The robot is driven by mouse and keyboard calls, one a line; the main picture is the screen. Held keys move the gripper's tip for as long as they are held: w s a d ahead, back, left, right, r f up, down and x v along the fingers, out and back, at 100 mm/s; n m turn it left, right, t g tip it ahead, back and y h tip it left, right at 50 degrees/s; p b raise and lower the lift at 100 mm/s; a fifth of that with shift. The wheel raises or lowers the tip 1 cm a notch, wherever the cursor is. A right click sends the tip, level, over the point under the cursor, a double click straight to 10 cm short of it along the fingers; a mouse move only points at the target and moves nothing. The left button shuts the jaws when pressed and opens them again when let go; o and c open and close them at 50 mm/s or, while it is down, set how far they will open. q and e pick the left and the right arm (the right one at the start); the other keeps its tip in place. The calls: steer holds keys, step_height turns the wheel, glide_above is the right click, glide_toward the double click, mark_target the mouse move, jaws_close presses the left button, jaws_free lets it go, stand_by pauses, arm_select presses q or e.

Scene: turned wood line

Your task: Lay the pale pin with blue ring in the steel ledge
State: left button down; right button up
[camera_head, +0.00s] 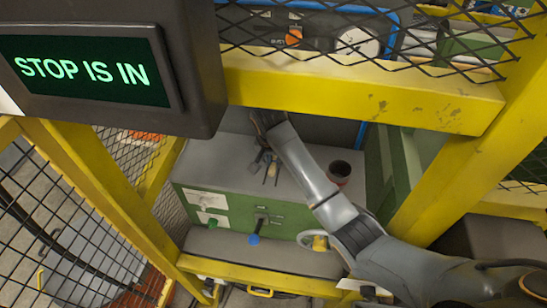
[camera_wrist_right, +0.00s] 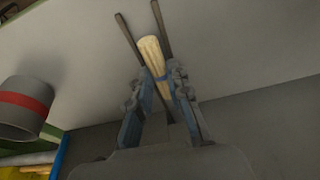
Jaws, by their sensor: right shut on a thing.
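The pale pin (camera_wrist_right: 152,55) is a light wooden rod held between the fingers of my right gripper (camera_wrist_right: 158,100) in the right wrist view. A bluish band shows on it near the fingers, partly hidden by them. Its free end points away from the gripper, between two thin dark bars (camera_wrist_right: 130,36) on the grey surface. These bars may be the steel ledge; I cannot tell whether the pin touches them. In the head view my right gripper (camera_head: 266,166) is over the grey top of the green cabinet, and the pin is very small there. My left gripper is not in view.
A dark cup (camera_head: 340,170) stands right of my gripper; it shows grey with a red band in the wrist view (camera_wrist_right: 24,103). A yellow beam (camera_head: 360,92) and mesh cross above. A screen (camera_head: 85,70) hangs at upper left. The cabinet top (camera_head: 225,155) is clear at left.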

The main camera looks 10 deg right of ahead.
steer(key=o, duration=0.9)
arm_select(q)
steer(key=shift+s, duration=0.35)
arm_select(e)
steer(key=shift+r, duration=1.15)
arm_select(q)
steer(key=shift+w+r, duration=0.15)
arm_select(e)
steer(key=shift+r, duration=1.85)
